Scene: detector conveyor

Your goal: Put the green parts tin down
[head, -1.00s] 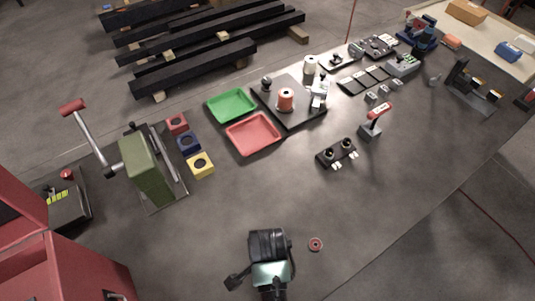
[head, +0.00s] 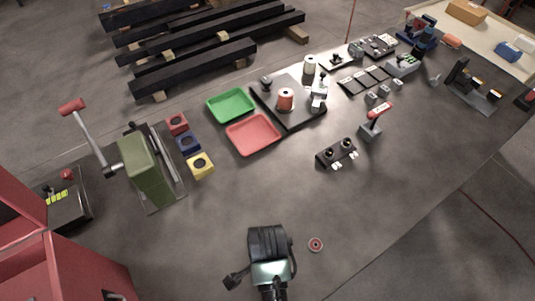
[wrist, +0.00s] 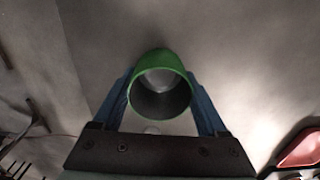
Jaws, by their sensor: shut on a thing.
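The green parts tin (wrist: 160,62) is a round, open-topped cylinder with a bright green outside and a grey inside. It sits between the two blue fingers of my gripper (wrist: 161,88), which is shut on it. The wrist view looks into its open mouth. In the head view my gripper (head: 268,242) is over the near part of the grey table (head: 225,225); the tin cannot be made out there. Whether the tin's base touches the table cannot be told.
A small red ring (head: 315,245) lies right of my gripper. A green tray (head: 231,104) and a red tray (head: 252,135) lie farther back. A green press (head: 146,168) and coloured blocks (head: 200,165) stand left. The table between is clear.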

